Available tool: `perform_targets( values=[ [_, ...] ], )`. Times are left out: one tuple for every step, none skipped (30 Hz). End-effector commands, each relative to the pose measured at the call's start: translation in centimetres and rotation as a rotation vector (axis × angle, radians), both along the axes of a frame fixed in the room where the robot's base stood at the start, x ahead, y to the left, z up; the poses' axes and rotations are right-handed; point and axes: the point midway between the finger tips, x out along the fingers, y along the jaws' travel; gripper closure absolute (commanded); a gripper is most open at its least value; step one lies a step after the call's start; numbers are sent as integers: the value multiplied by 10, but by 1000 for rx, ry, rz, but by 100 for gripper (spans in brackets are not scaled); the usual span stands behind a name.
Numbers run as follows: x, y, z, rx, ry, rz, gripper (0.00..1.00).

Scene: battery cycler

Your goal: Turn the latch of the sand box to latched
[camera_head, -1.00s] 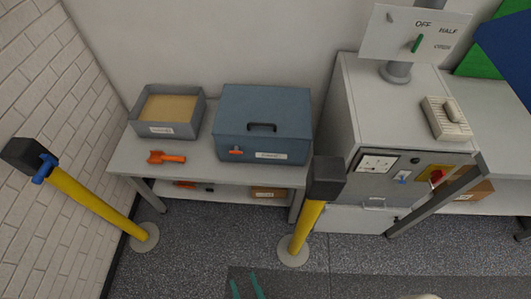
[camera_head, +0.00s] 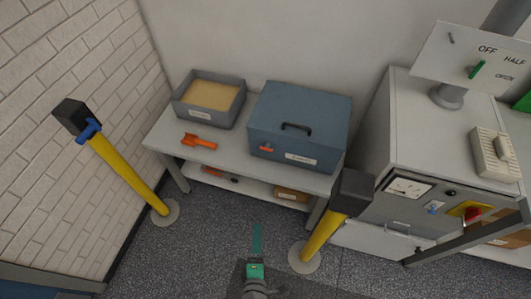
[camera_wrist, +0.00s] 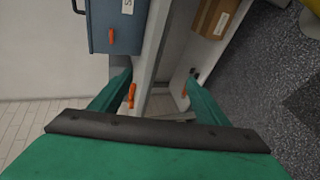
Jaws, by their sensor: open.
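The sand box (camera_head: 298,119) is a closed blue-grey box with a dark lid handle, standing on the right of a light bench. Its orange latch (camera_head: 266,148) is on the left of the front face and looks about level, along the front. A white label sits to its right. The wrist view shows the sand box (camera_wrist: 97,23) and its latch (camera_wrist: 111,36) at the upper left. My gripper (camera_head: 256,238) is in front of the bench, apart from the latch. Its teal fingers (camera_wrist: 160,92) are spread, with nothing held between them.
An open grey tray of sand (camera_head: 240,104) and an orange scoop (camera_head: 199,142) share the bench. A cardboard box (camera_head: 291,194) is on the lower shelf. Yellow posts (camera_head: 130,172) (camera_head: 322,236) stand left and right of the bench front. Floor between them is clear.

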Motion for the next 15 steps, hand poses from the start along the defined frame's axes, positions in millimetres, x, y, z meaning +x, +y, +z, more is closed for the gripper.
perform_targets(
  values=[
    [23,0,-5,-129,-6,27,31],
    [34,-1,-9,-213,-7,42,31],
    [49,-2,-11,-324,-8,60,31],
    [61,-2,-12,-406,-10,72,31],
    [73,-3,-12,-489,-11,84,31],
    [90,-4,-11,-600,-13,96,31],
    [102,-5,-10,-685,-14,103,31],
    [114,-5,-8,-767,-16,108,31],
    [130,-6,-3,-874,-18,112,31],
    [141,-6,0,-951,-19,114,31],
    [152,-5,5,-1026,-21,115,31],
    [166,-4,11,-1118,-23,114,31],
    [175,-4,16,-1183,-23,112,31],
    [183,-3,21,-1243,-23,109,31],
    [193,-2,28,-1315,-23,103,31]
  ],
)
